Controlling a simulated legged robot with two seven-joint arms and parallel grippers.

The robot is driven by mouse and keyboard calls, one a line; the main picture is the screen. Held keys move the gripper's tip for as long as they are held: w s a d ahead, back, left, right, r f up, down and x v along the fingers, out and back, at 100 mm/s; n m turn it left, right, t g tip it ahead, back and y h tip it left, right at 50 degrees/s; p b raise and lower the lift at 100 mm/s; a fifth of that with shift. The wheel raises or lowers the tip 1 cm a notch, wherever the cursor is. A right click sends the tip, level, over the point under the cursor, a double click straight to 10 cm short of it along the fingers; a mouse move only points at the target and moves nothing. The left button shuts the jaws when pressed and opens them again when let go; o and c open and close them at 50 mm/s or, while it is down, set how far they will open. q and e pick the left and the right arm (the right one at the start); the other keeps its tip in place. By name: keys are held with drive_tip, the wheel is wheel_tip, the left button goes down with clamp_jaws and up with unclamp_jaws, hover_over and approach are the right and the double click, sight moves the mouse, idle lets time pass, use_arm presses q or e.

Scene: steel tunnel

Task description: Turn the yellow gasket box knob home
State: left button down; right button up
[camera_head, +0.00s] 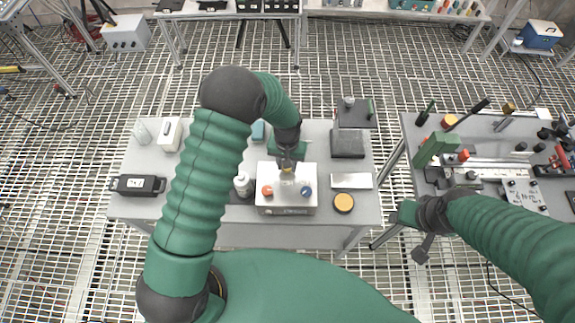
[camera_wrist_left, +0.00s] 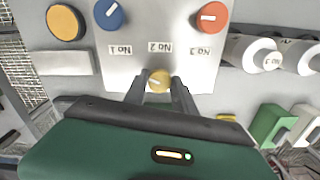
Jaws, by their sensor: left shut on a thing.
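The gasket box (camera_head: 287,205) is a pale box on the middle table, with a red knob (camera_head: 267,190), a blue knob (camera_head: 306,191) and a yellow knob (camera_wrist_left: 158,78) on its top face. In the left wrist view the red knob (camera_wrist_left: 211,16) and blue knob (camera_wrist_left: 109,14) sit beyond upside-down labels No 1, No 2 and No 3. My left gripper (camera_wrist_left: 160,84) is shut on the yellow knob, one finger on each side; the fingers hide part of it. My right gripper (camera_head: 424,243) hangs apart from the box, between the two tables; its opening is unclear.
A yellow-orange disc (camera_head: 344,202) and a light plate (camera_head: 351,181) lie right of the box. A black case (camera_head: 137,185) lies at the far left. The right table (camera_head: 405,128) is crowded with tools.

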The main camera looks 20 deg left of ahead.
use_arm(q)
drive_tip(key=m, duration=0.3)
drive_tip(key=shift+w+r+m, duration=0.15)
drive_tip(key=shift+w+m, duration=0.15)
drive_tip(key=shift+w, duration=0.05)
drive_tip(key=m, duration=0.3)
drive_tip(key=shift+m+b, duration=0.3)
drive_tip(key=shift+m, duration=0.1)
drive_tip(key=m, duration=0.6)
drive_tip(key=m+p, duration=0.1)
drive_tip(key=m, duration=0.3)
drive_tip(key=shift+m, duration=0.4)
drive_tip(key=shift+m+p, duration=0.65)
drive_tip(key=shift+m, duration=1.65)
drive_tip(key=shift+s+d, duration=0.1)
